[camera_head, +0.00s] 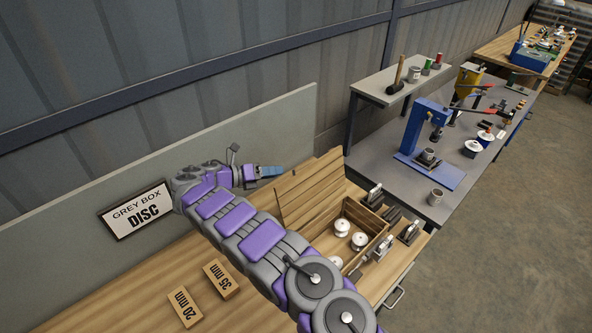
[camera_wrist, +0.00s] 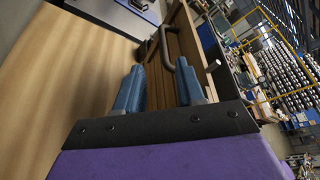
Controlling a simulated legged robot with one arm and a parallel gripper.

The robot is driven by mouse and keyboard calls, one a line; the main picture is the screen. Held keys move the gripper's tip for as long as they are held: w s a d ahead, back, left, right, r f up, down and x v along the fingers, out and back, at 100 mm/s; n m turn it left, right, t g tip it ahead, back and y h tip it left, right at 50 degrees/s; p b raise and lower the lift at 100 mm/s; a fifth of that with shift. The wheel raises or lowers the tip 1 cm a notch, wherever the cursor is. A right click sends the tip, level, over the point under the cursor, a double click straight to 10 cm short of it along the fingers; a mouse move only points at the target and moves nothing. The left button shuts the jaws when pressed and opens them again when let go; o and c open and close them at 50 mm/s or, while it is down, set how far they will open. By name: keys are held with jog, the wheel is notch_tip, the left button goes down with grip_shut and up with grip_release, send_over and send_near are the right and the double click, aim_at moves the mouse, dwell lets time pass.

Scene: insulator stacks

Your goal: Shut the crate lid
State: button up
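The wooden crate (camera_head: 384,228) stands open on the workbench, with white insulator discs inside it. Its slatted lid (camera_head: 311,193) is raised and leans up at the crate's left side. My gripper (camera_head: 268,172) is left of the lid near the back panel, its blue fingers pointing toward the lid and apparently apart from it. In the wrist view my gripper (camera_wrist: 159,88) has its two blue fingers apart with nothing visibly held. Slatted wood (camera_wrist: 173,62), seemingly of the lid or crate, and a dark curved handle (camera_wrist: 182,50) show beyond the fingers. My arm hides part of the crate's front.
Wooden blocks marked 35 mm (camera_head: 222,279) and 20 mm (camera_head: 185,307) lie on the bench at left. A "GREY BOX DISC" sign (camera_head: 137,210) is at the back panel. A blue press (camera_head: 428,130) stands on the grey table.

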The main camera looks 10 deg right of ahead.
aim_at(310, 185)
jog(key=x, duration=0.9)
jog(key=shift+s+d, duration=0.15)
jog(key=shift+d, duration=0.35)
jog(key=shift+a, duration=0.6)
jog(key=shift+c, duration=0.2)
jog(key=shift+s+d, duration=0.1)
jog(key=shift+d, duration=0.3)
jog(key=c, duration=0.6)
grip_shut()
